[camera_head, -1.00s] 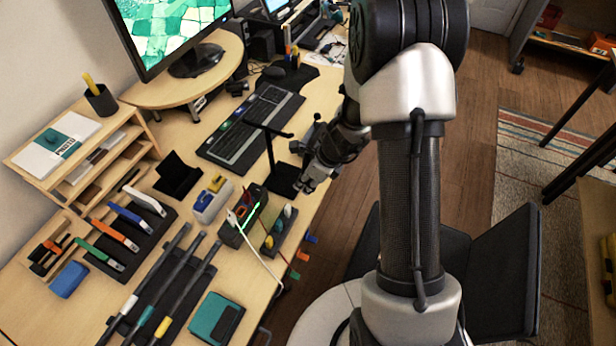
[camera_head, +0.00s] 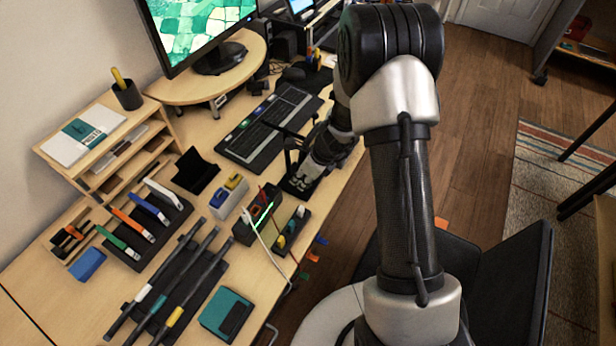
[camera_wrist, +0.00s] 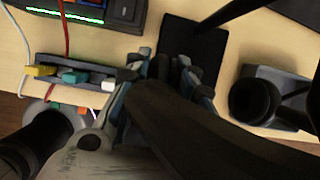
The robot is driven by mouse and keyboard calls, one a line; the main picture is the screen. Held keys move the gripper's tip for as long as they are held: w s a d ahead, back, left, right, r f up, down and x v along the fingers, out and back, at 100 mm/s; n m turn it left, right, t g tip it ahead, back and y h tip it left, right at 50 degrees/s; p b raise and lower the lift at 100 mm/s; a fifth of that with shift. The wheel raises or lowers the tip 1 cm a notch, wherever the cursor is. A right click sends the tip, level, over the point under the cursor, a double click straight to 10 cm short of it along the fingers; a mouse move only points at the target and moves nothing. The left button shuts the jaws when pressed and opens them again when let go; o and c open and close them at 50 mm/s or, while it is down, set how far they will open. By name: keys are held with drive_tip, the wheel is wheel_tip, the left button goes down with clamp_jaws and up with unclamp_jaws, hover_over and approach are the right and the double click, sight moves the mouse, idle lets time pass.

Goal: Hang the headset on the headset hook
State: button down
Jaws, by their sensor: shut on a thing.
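The headset (camera_wrist: 205,115) shows in the wrist view as a thick dark band running from between my fingers to the lower right. A round dark part at right (camera_wrist: 255,98) looks like one of its ear cups. My gripper (camera_wrist: 163,70) is shut on the band. In the head view my gripper (camera_head: 308,176) is low beside the headset hook, and the headset is hard to tell from the dark wrist. The hook is a black stand with a flat base (camera_head: 293,188); its base also shows in the wrist view (camera_wrist: 205,48), with the post at its upper right. Contact between headset and hook cannot be told.
A keyboard (camera_head: 268,127) lies behind the hook. A dark box with a green light (camera_head: 257,214) and a narrow tray of connectors (camera_head: 291,228) stand close in front, with red and white cables. The desk's right edge is near, with a dark chair (camera_head: 500,280) beyond.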

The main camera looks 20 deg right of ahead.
sight(304, 157)
drive_tip(key=shift+w+a+p, duration=0.75)
drive_tip(key=shift+w+a, duration=0.2)
drive_tip(key=shift+w+a+f, duration=0.45)
drive_tip(key=shift+w+f, duration=0.05)
drive_tip(key=shift+f, duration=0.2)
drive_tip(key=c, duration=1.3)
unclamp_jaws()
drive_tip(key=v, duration=1.2)
